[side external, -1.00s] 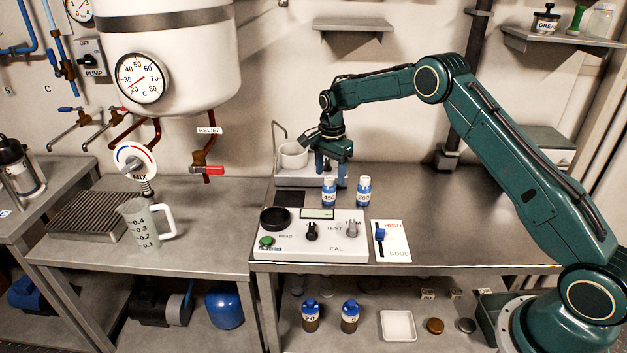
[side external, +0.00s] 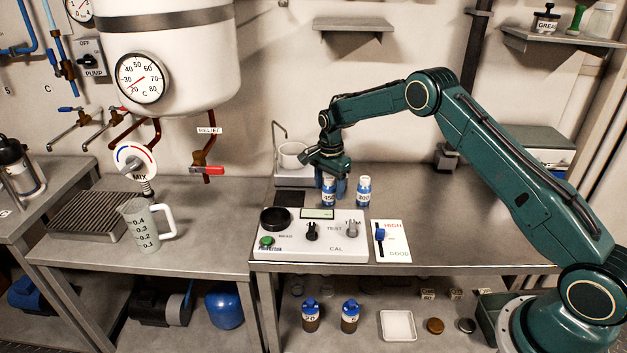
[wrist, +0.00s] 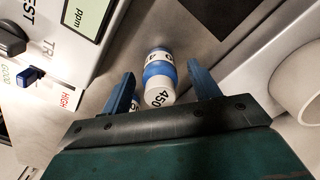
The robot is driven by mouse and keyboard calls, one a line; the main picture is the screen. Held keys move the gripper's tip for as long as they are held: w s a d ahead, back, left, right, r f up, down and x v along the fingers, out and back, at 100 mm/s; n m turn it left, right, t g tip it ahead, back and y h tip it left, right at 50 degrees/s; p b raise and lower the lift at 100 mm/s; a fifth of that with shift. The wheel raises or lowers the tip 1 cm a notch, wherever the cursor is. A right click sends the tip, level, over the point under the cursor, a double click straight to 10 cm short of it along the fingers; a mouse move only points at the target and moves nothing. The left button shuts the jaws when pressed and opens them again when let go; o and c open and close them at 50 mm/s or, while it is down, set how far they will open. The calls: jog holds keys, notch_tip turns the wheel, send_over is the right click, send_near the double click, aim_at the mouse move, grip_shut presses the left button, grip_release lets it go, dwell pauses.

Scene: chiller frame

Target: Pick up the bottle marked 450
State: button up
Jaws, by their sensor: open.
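The bottle marked 450 (side external: 329,197) is white with a blue band and stands upright on the bench behind the white test box. It also shows in the wrist view (wrist: 159,82), between my two blue fingers. My gripper (side external: 330,184) is lowered over the bottle, fingers pointing down. In the wrist view my gripper (wrist: 163,88) is open, one finger on each side of the bottle, with gaps visible. A second similar bottle (side external: 363,193), seemingly marked 300, stands just to the right; in the wrist view it is mostly hidden by the left finger.
The white test box (side external: 345,247) with knobs and display is just in front. A HIGH/GOOD card (side external: 390,250) lies to its right. A white cup (side external: 292,160) stands behind left. The bench (side external: 470,220) is clear on the right.

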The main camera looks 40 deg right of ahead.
jog(key=c, duration=1.1)
jog(key=shift+r, duration=0.1)
notch_tip(320, 180, up, 20)
jog(key=shift+f, duration=0.1)
dwell(0.4)
